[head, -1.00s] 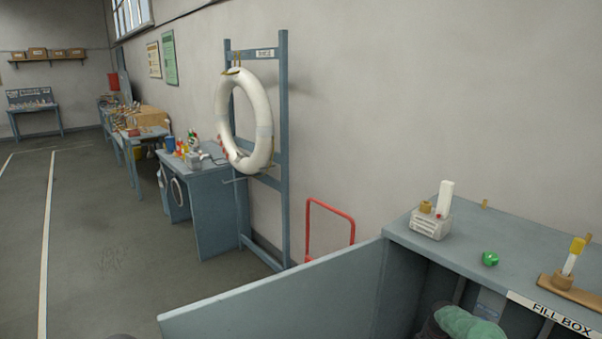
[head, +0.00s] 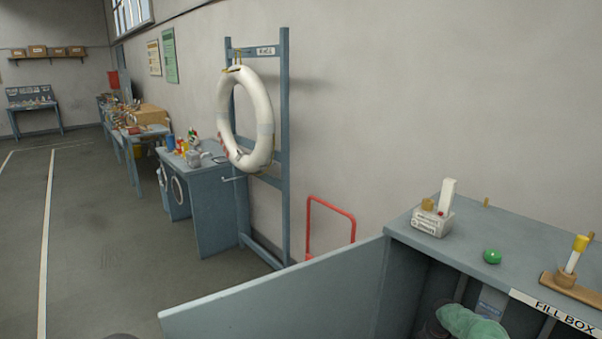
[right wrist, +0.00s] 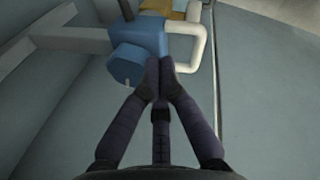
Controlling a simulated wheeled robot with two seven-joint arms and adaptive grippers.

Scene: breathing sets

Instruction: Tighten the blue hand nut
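In the right wrist view a round blue knob (right wrist: 127,65), which looks like the blue hand nut, sits at the lower left of a blue block (right wrist: 147,36). My right gripper (right wrist: 160,70) reaches up to it from below. Its fingertips are together, just right of the knob and below the block, with nothing visible between them. I cannot tell if they touch the knob. A white bent handle (right wrist: 197,45) is right of the fingertips. The nut is not seen in the head view, and neither gripper shows there. My left gripper is not in view.
In the head view the fill box (head: 450,250) stands at the right, with a green knob (head: 491,256) and a white block (head: 432,222) on top. A grey-blue panel (head: 280,295) crosses the front. A rack (head: 285,150) holds a white ring (head: 262,100). The floor (head: 110,240) at left is clear.

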